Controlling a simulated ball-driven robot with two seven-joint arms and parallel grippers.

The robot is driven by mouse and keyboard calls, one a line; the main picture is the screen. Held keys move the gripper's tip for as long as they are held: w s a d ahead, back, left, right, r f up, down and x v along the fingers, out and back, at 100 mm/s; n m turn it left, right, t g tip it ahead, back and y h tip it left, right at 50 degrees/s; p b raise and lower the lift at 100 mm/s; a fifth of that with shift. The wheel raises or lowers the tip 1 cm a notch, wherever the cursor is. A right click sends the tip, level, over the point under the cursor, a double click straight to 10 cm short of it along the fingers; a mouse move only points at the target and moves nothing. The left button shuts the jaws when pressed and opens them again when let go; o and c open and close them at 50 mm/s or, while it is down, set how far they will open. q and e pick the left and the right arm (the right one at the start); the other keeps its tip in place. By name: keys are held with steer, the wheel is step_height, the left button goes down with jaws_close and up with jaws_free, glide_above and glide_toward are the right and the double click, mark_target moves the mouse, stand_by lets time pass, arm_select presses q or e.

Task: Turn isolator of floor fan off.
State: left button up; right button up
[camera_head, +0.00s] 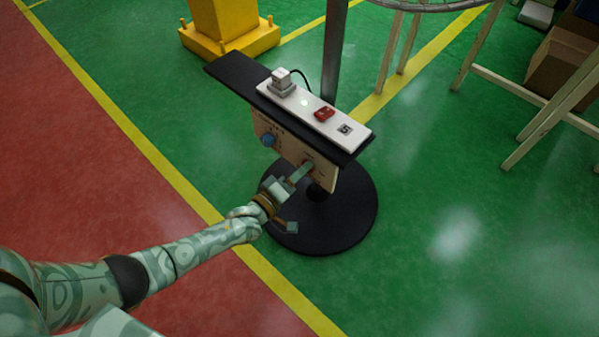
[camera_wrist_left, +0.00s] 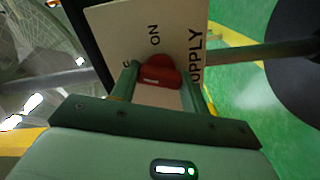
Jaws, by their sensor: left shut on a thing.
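My left gripper (camera_head: 302,171) reaches the lower right part of the upright control panel (camera_head: 283,148) on a black stand. In the left wrist view, the gripper (camera_wrist_left: 160,78) is shut on a red rotary knob (camera_wrist_left: 159,70), with one finger on each side. The panel (camera_wrist_left: 118,32) there reads "ON" beside the knob and "UPPLY" along its right; another letter is partly cut off. In the head view the knob is hidden by the gripper. A blue knob (camera_head: 267,140) sits further left on the panel. No label naming the floor fan is readable.
A white strip (camera_head: 304,103) on the black shelf (camera_head: 235,71) holds a grey-white block (camera_head: 282,80), a red switch (camera_head: 324,114) and a small socket (camera_head: 345,129). A yellow post base (camera_head: 230,42) and wooden trestle legs (camera_head: 535,120) stand behind.

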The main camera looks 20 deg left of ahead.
arm_select(q)
steer(key=n, duration=0.4)
steer(key=shift+f+n, duration=0.1)
steer(key=shift+n, duration=0.2)
arm_select(e)
steer(key=shift+w+r, duration=0.3)
steer(key=shift+w, duration=0.1)
arm_select(q)
steer(key=o, duration=1)
